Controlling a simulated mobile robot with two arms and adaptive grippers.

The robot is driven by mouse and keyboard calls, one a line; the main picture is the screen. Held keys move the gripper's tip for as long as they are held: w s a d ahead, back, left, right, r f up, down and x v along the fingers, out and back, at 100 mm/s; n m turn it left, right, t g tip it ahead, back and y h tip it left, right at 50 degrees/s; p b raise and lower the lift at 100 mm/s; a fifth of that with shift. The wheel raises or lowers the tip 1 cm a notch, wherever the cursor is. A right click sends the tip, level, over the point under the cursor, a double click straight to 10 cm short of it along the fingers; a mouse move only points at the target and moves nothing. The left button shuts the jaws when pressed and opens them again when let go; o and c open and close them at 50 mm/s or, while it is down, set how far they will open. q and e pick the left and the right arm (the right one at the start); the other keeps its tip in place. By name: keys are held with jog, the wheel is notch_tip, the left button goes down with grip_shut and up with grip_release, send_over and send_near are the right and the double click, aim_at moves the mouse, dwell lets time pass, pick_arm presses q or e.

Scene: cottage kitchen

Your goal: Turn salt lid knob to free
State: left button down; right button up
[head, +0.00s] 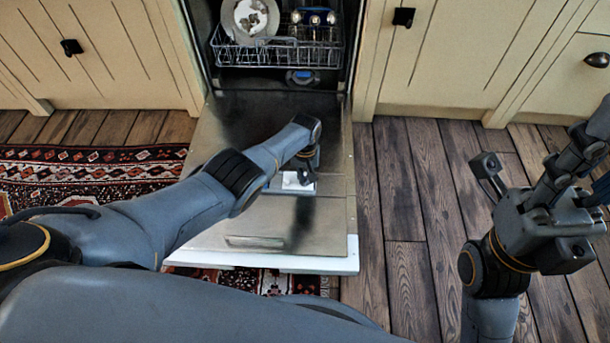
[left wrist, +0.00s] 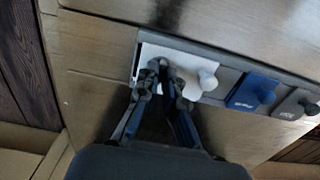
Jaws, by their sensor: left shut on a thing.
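The dishwasher door (head: 225,200) lies open and flat, with a dispenser panel set in its inner face. In the left wrist view the panel has a white lid (left wrist: 186,57), a blue lid (left wrist: 250,90) and a dark grey lid (left wrist: 296,104) in a row. A white knob (left wrist: 207,80) stands on the white part, just right of my fingers. My left gripper (head: 305,178), also in the left wrist view (left wrist: 165,72), is shut at the left part of the white lid. The knob between its fingertips is mostly hidden. My right gripper (head: 528,172) is open and empty over the floor.
A rack (head: 275,52) with a plate (head: 250,18) and other dishes stands inside the dishwasher above the door. Cream cabinets (head: 440,50) flank it. A patterned rug (head: 85,170) lies to the left. The wooden floor right of the door is clear.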

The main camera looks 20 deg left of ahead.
aim_at(305, 179)
pick_arm(q)
jog(key=shift+w+n, duration=0.1)
jog(key=shift+n, duration=0.2)
jog(key=c, duration=1.5)
grip_release()
jog(key=shift+r, duration=0.1)
notch_tip(305, 179, up, 12)
jog(key=shift+f, duration=0.1)
